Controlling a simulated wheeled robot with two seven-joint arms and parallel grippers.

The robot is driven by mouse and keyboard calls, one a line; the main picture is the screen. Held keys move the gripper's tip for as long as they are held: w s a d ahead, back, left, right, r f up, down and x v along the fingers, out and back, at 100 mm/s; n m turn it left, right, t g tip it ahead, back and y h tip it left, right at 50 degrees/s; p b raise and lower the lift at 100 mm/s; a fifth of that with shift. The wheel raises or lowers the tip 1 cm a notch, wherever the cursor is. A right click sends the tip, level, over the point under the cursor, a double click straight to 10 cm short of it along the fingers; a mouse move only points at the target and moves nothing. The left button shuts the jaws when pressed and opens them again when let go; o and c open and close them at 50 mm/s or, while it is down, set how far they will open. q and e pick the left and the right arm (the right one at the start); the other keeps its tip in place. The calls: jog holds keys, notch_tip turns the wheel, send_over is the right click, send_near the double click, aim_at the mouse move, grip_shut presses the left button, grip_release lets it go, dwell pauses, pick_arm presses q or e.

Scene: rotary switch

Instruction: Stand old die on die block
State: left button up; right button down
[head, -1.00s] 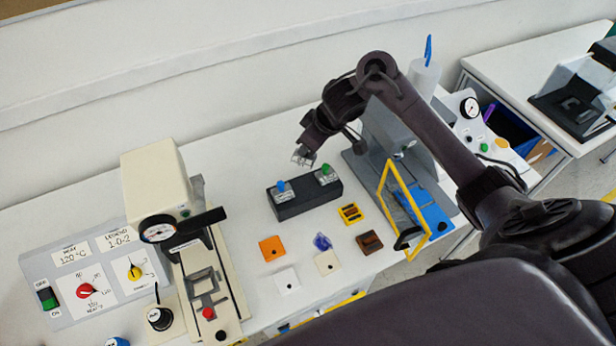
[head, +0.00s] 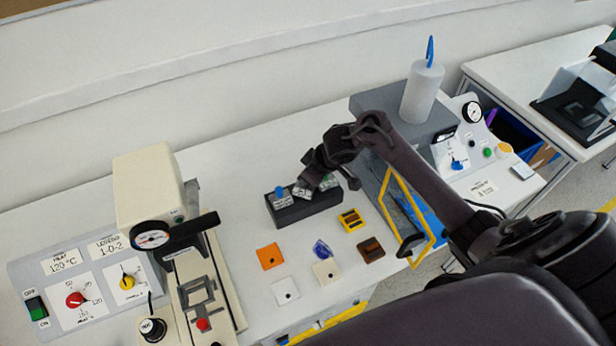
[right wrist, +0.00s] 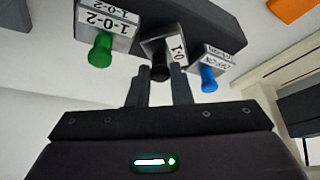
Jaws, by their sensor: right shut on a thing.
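The dark die block (head: 307,209) stands on the table. A green-knobbed die (right wrist: 105,30) reading 1-0-2 and a blue-knobbed die (right wrist: 210,65) stand at its two ends. My right gripper (right wrist: 160,80) is shut on the black knob of the old die (right wrist: 165,47), which is between those two. The old die looks slightly tilted in the right wrist view; whether it touches the block I cannot tell. In the head view my right gripper (head: 309,187) is over the middle of the block and mostly covers the old die. My left gripper is not in view.
A cream press (head: 155,195) with a black handle stands left of the block. Several small samples, including an orange tile (head: 269,256), lie in front. A yellow-framed guard (head: 405,215) and a grey machine with a white cylinder (head: 422,92) stand to the right.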

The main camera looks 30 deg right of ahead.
jog(key=c, duration=1.3)
grip_release()
jog(key=shift+f, duration=0.1)
jog(key=shift+r, duration=0.25)
jog(key=p+v, duration=0.2)
jog(key=v, duration=0.9)
jog(key=shift+s+r, duration=0.2)
jog(key=shift+r, duration=0.15)
jog(key=shift+d, duration=0.15)
